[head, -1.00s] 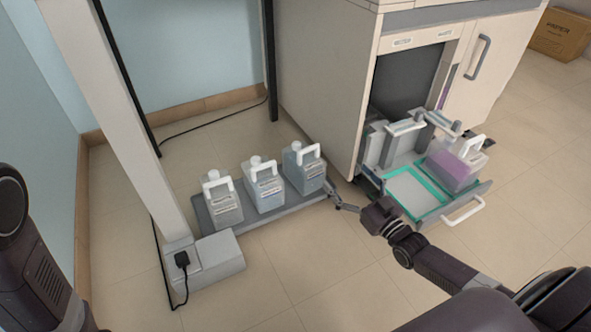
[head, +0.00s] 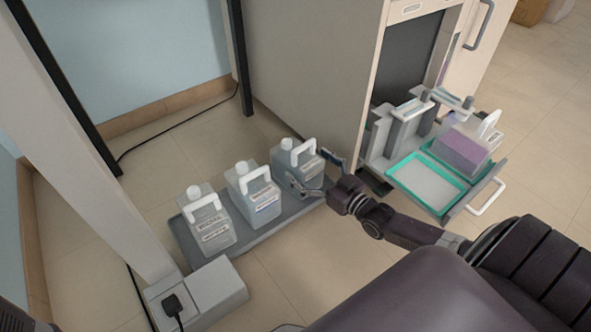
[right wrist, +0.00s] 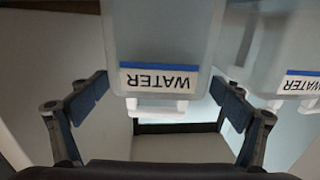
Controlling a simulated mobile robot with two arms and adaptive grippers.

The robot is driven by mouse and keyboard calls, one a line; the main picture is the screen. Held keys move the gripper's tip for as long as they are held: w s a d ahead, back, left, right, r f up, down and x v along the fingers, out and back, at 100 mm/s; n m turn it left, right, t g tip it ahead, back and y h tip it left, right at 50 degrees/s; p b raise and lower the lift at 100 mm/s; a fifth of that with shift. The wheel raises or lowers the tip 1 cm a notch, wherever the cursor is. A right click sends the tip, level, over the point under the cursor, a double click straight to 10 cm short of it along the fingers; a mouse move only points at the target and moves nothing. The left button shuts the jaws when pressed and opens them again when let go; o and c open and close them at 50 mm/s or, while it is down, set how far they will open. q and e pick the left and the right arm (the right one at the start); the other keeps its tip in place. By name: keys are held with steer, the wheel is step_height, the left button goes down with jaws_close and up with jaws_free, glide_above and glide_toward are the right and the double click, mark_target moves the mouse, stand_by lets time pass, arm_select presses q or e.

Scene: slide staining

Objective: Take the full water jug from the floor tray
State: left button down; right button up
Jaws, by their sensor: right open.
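Three translucent jugs with white handles and caps stand upright in a row on a grey floor tray (head: 268,234). The rightmost one, a water jug (head: 292,172), is bluish. In the right wrist view its WATER label (right wrist: 158,80) with a blue stripe appears upside down. My right gripper (head: 318,176) is open, with one finger at each side of this jug; I cannot tell whether they touch it. The middle jug (head: 255,196) also has a blue-striped label, and a second WATER label (right wrist: 300,82) shows at the wrist view's right. My left gripper is out of view.
The left jug (head: 208,225) stands near a white box with a plug (head: 215,290) and a pale post. At right, a pulled-out cabinet drawer (head: 480,190) holds a purple-filled container (head: 463,150) and a teal-rimmed tray (head: 405,168). The cabinet side (head: 315,70) rises close behind the right jug.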

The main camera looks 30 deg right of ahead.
mark_target(291, 148)
steer(key=w+b, duration=0.3)
steer(key=shift+w+a+f+b, duration=0.2)
steer(key=shift+w+b, duration=0.1)
steer(key=shift+w+a+r+b, duration=0.2)
steer(key=shift+w+b, duration=0.1)
steer(key=shift+w, duration=0.3)
steer(key=shift+d, duration=0.1)
steer(key=c, duration=2)
steer(key=shift+r, duration=0.35)
steer(key=shift+c, duration=0.5)
